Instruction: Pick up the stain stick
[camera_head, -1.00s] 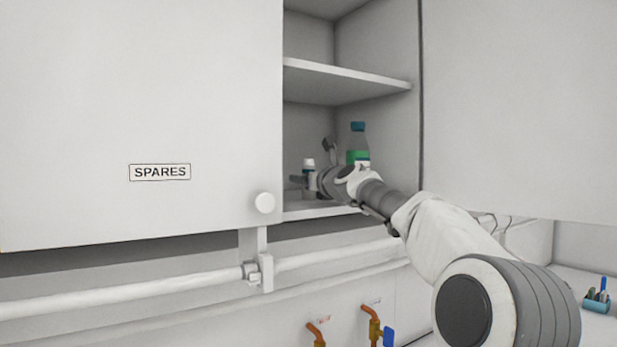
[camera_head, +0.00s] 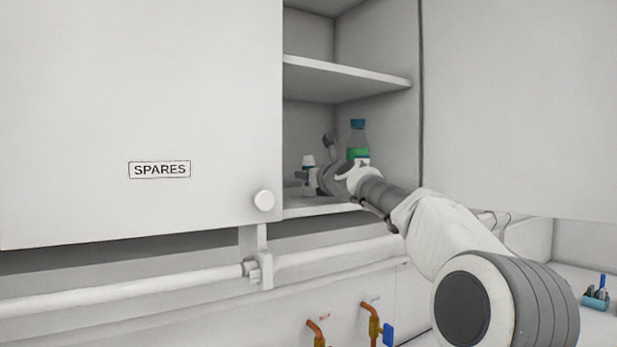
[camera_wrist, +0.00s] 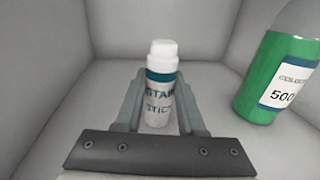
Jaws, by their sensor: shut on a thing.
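The stain stick (camera_wrist: 160,88) is a small white upright cylinder with a teal band, a white cap and lettering on its side. In the wrist view it stands between the two fingers of my gripper (camera_wrist: 158,108), which are shut on it. In the head view the white cap of the stain stick (camera_head: 308,161) shows inside the open cupboard, at the left of my gripper (camera_head: 306,182). My wrist hides part of the scene there. I cannot tell whether the stick's base touches the shelf.
A green bottle with a teal cap (camera_head: 358,140) stands close behind my wrist; it is at the right in the wrist view (camera_wrist: 275,80). A shelf (camera_head: 345,80) is above. The SPARES door (camera_head: 140,110) is at left, with a pipe (camera_head: 120,301) below.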

